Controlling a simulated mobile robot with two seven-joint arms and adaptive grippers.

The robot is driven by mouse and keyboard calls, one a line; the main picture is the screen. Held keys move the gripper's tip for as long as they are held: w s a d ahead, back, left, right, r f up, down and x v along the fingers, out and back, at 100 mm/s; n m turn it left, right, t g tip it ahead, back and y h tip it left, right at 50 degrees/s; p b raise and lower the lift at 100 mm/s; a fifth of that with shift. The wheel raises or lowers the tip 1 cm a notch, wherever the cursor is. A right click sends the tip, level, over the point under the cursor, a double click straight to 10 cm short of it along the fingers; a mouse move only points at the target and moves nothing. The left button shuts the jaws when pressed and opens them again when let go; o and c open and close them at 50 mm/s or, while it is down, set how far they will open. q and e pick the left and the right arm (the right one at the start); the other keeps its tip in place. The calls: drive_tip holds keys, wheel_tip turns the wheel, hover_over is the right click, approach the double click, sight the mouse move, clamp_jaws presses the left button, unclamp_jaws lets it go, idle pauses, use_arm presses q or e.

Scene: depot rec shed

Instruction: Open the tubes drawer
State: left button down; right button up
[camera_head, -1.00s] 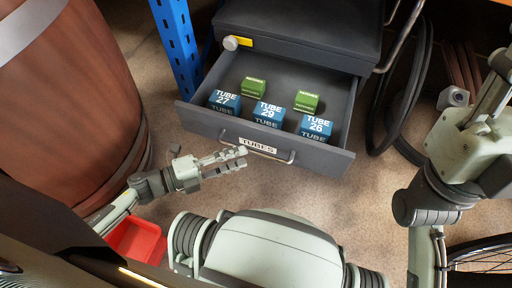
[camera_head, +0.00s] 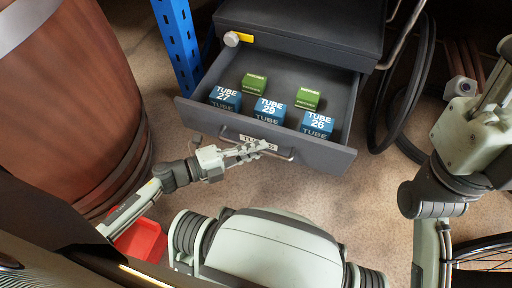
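The tubes drawer (camera_head: 340,158) is the dark grey lower drawer of a cabinet. It stands pulled out, its inside showing. Blue tube boxes, one marked 29 (camera_head: 269,110), stand along its front, with two green boxes (camera_head: 307,98) behind them. A bar handle (camera_head: 284,156) runs across the drawer front. My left gripper (camera_head: 262,148) is at this handle and partly covers the label. I cannot tell whether its fingers are closed on the bar. My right arm (camera_head: 440,190) is at the right, its gripper out of view.
Above the drawer is the cabinet body (camera_head: 300,25) with a round knob (camera_head: 232,39). A brown barrel (camera_head: 70,110) stands at the left, beside a blue post (camera_head: 178,45). A red bin (camera_head: 142,240) is at lower left. Black hoses hang at the right. Floor is clear before the drawer.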

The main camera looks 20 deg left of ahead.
sight(259, 137)
idle(0.3)
use_arm(q)
drive_tip(key=w, duration=0.4)
drive_tip(key=shift+w, duration=0.25)
drive_tip(key=c, duration=1.6)
unclamp_jaws()
drive_tip(key=v, duration=1.2)
drive_tip(key=shift+r, duration=0.1)
drive_tip(key=shift+d, duration=0.1)
